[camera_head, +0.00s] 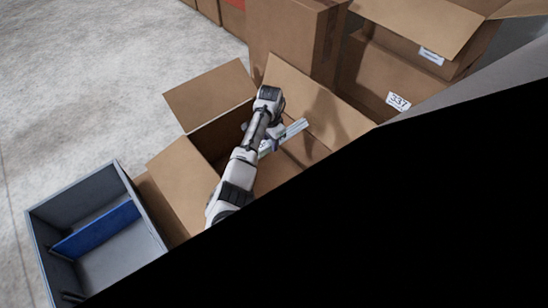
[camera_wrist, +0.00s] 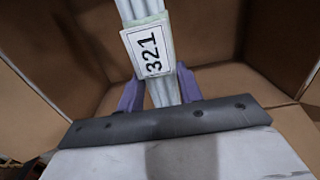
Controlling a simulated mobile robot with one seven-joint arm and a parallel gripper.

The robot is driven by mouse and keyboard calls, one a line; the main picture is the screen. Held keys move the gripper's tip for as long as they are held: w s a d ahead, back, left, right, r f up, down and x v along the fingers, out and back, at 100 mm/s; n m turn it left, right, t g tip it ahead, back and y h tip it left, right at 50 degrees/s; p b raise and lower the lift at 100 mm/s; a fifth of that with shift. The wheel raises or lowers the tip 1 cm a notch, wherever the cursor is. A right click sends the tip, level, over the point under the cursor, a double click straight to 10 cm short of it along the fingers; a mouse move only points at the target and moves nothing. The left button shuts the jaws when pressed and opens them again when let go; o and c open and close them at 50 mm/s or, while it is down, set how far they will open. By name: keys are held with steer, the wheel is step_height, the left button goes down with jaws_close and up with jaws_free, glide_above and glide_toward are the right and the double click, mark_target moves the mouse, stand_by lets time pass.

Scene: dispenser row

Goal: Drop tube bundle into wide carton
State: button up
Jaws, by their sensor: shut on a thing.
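The tube bundle (camera_wrist: 151,50) is a set of pale tubes with a white label reading 321. My gripper (camera_wrist: 160,90) is shut on it, with purple fingers on both sides of the bundle in the wrist view. In the head view the bundle (camera_head: 295,131) sticks out to the right of my gripper (camera_head: 268,147). The wide carton (camera_head: 205,95) is an open brown box with its flaps spread out. My gripper and the bundle are over its opening, and brown carton walls surround them in the wrist view. My arm hides part of the carton's inside.
A grey bin (camera_head: 45,225) with a blue divider (camera_head: 97,230) stands at the lower left. Tall closed and open cartons (camera_head: 285,35) stand behind, one open carton (camera_head: 415,65) bearing a 337 label. Grey floor (camera_head: 80,80) is clear at the left. A black area covers the lower right.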

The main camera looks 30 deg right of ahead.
steer(key=shift+d+f, duration=0.2)
steer(key=shift+f, duration=0.1)
step_height(320, 180, down, 5)
steer(key=b, duration=0.5)
steer(key=shift+f+b, duration=0.2)
steer(key=shift+b, duration=0.1)
steer(key=o, duration=1.1)
step_height(320, 180, up, 14)
steer(key=shift+f+p, duration=0.1)
steer(key=shift+p, duration=0.5)
